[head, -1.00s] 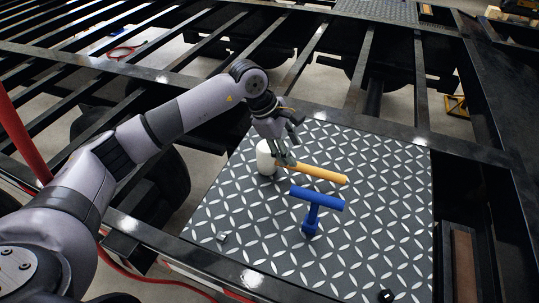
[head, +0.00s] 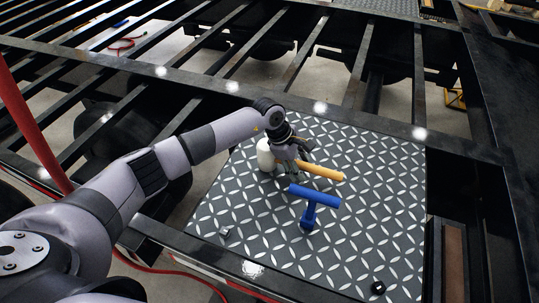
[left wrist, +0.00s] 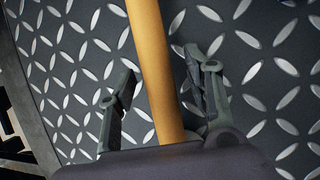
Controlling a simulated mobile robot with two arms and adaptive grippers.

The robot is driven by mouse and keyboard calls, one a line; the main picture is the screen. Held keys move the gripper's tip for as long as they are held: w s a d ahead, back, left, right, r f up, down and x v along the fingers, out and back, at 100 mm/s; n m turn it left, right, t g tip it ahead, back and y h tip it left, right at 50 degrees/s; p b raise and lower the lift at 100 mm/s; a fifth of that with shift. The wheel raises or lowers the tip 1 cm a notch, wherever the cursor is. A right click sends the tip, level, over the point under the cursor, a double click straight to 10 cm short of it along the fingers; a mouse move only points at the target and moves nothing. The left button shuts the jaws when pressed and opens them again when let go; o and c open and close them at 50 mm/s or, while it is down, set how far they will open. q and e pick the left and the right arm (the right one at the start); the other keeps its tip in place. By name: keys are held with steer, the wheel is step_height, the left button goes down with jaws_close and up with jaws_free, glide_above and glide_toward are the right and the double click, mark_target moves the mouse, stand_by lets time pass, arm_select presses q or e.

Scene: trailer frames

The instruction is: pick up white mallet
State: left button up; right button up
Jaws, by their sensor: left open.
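The white mallet lies on the diamond-patterned metal plate, with its white head (head: 265,154) at the left and its yellow-orange handle (head: 325,171) pointing right. My left gripper (head: 291,165) is over the handle close to the head and hides that part in the head view. In the left wrist view the handle (left wrist: 158,70) runs between the two open fingers (left wrist: 162,92), with a gap on each side. The white head is not seen there. My right gripper is not in view.
Small dark pieces (head: 378,288) lie near the front edge. Black trailer beams and open gaps surround the plate. A red pole (head: 30,130) rises at the left.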

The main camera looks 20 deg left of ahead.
arm_select(q)
steer(key=shift+c, duration=0.2)
jaws_close()
stand_by(0.3)
steer(key=shift+r, duration=0.1)
